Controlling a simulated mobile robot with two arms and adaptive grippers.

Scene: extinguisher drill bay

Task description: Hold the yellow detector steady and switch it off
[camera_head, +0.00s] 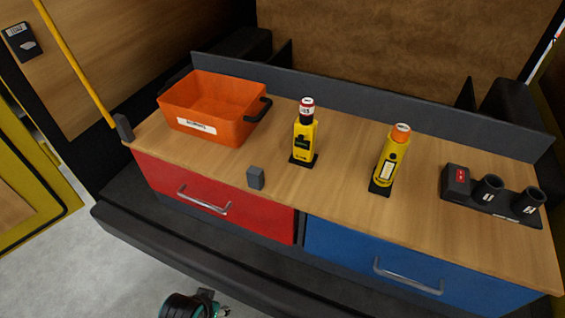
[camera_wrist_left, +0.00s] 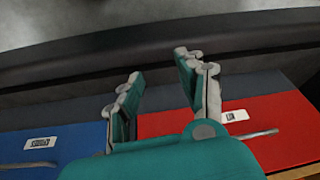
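The yellow detector (camera_head: 304,142), with a dark screen and a red-and-white top, stands upright in a small black base on the wooden bench top, near the middle. A second yellow device (camera_head: 386,160) with an orange top and a pale label stands in a black base to its right. My left gripper (camera_wrist_left: 158,72) is open and empty in the left wrist view, low in front of the drawers and apart from both devices. A teal piece of my own body (camera_head: 187,306) shows at the bottom edge of the head view. My right gripper is not in view.
An orange bin (camera_head: 247,127) stands at the bench's back left. A small grey block (camera_head: 256,178) sits near the front edge. A dark rack (camera_head: 490,206) with two cups is at the right. Red (camera_head: 225,207) and blue (camera_head: 400,262) drawers with handles face the front.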

